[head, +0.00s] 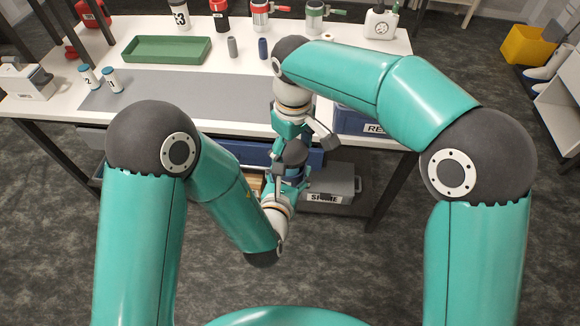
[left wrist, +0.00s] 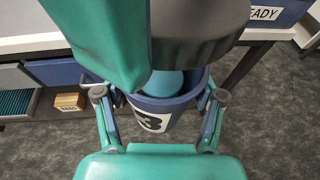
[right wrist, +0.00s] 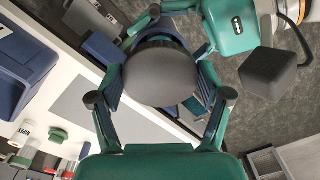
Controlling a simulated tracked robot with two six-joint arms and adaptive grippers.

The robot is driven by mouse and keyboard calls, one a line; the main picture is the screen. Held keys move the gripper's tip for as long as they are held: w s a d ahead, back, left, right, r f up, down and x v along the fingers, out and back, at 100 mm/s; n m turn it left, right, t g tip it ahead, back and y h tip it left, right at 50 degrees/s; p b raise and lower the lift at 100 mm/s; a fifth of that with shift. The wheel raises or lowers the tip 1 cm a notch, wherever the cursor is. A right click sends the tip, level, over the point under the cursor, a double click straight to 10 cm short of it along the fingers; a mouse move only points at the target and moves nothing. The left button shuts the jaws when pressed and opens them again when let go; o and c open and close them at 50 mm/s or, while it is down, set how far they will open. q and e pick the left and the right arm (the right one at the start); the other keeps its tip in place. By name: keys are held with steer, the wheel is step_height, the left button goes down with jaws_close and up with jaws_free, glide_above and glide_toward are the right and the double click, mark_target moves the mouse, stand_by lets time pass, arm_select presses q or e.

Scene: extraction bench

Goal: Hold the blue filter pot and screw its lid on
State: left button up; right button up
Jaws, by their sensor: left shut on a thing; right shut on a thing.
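The blue filter pot (left wrist: 163,108) has a white label with a dark number. My left gripper (head: 293,176) is shut around it, with a finger on each side in the left wrist view (left wrist: 158,105). The pot is off the bench, in front of its edge. The dark grey lid (head: 292,153) is over the pot, and my right gripper (right wrist: 160,98) is shut on it from above. In the left wrist view the pot's near rim and a light blue interior show below the lid, so they look apart there. The lid hides most of the pot in the right wrist view.
The bench (head: 233,117) stands behind the grippers with a grey mat (head: 180,92), a green tray (head: 166,50) and several bottles and pots. A blue bin (head: 362,122) sits at its front right. A grey case (head: 335,184) lies on the shelf below. The floor in front is clear.

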mark_target(290, 178)
stand_by(0.4)
steer(key=shift+f, duration=0.9)
steer(key=shift+f, duration=0.55)
